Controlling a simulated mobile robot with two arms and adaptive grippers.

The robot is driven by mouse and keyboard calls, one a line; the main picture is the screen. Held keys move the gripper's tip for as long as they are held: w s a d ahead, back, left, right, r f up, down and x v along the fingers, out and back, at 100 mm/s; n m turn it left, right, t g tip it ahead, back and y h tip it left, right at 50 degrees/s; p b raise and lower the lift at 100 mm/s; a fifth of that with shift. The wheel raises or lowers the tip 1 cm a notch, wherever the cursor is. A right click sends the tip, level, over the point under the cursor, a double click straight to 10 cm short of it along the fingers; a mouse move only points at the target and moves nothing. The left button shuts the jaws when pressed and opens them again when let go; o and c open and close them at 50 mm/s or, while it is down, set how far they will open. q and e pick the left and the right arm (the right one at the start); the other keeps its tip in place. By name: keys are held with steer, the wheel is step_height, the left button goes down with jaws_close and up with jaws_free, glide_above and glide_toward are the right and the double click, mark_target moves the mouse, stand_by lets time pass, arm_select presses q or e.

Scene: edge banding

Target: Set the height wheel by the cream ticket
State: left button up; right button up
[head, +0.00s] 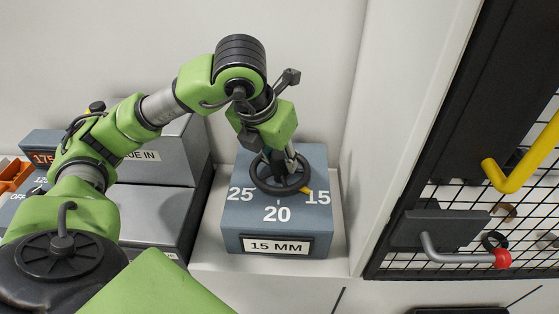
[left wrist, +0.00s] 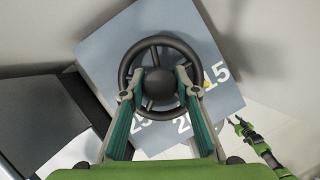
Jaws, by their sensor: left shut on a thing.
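The black height wheel (head: 259,183) sits on top of a blue-grey box (head: 232,226) marked 25, 20 and 15. Its yellow pointer (head: 305,189) is at the 15. The cream ticket (head: 276,246) on the box front reads "15 MM". My left gripper (head: 279,163) comes down on the wheel from above. In the left wrist view its fingers (left wrist: 159,84) are shut on the wheel's round hub, one on each side. The rim and spokes of the wheel (left wrist: 139,50) show around them.
An orange bin (head: 12,176) is at the far left. To the right are a pale panel, a black mesh guard, a yellow handle (head: 522,160) and a red-knobbed lever (head: 501,258).

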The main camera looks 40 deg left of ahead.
arm_select(q)
steer(key=shift+n+y, duration=0.3)
steer(key=shift+n, duration=0.4)
steer(key=o, duration=1.1)
steer(key=v, duration=1.2)
